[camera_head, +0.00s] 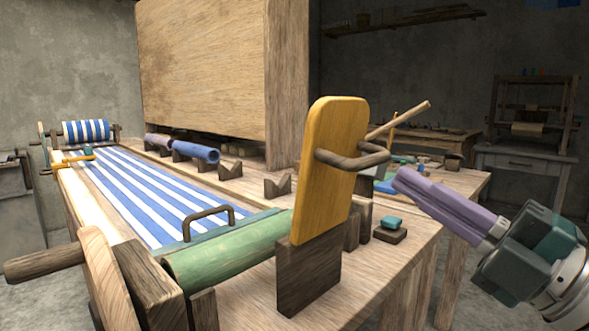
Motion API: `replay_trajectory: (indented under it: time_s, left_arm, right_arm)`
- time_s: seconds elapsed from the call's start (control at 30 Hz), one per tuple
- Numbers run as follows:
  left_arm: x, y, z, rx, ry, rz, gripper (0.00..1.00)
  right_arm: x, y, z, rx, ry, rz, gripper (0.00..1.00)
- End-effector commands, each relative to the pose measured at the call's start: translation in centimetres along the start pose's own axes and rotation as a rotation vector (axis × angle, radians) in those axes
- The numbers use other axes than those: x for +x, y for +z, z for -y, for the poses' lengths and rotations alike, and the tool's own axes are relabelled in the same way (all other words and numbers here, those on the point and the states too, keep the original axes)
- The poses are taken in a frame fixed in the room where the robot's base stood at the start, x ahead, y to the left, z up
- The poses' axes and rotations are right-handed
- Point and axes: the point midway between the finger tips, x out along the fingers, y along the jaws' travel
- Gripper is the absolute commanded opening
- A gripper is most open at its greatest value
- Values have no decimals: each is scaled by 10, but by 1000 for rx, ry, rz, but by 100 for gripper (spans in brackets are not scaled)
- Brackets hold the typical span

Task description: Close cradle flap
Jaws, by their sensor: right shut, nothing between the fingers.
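The cradle flap appears to be the yellow-orange wooden board (328,175) standing upright, tilted slightly, at the near right end of the loom. Its lower edge meets a dark wooden block (306,275). A dark brown bar handle (352,162) projects from the board's right side. My right gripper (398,180), with purple fingers, is shut and empty. Its tips are close to the right of the handle and slightly below it; whether they touch anything is unclear. My left gripper is not in view.
A green roller (226,248) lies left of the board. Blue-and-white striped cloth (150,190) stretches back along the loom. A tall wooden panel (205,70) stands behind. A small teal piece (391,222) sits on a dark block near the right edge.

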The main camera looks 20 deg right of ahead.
Motion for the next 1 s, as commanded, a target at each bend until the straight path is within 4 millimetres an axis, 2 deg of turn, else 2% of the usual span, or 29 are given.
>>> replay_trajectory:
  time_s: [0.1,0.2,0.67,0.87,1.0]
  left_arm:
    - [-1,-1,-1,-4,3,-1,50]
    - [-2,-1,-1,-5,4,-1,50]
    - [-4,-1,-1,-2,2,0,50]
    - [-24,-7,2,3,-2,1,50]
    - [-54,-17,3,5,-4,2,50]
  right_arm:
    - [14,0,-1,-1,2,-1,0]
    - [20,0,0,0,-1,0,0]
    - [23,0,-1,1,-4,0,0]
    - [31,0,-9,1,-48,0,0]
    - [42,0,-19,-1,-120,-2,0]
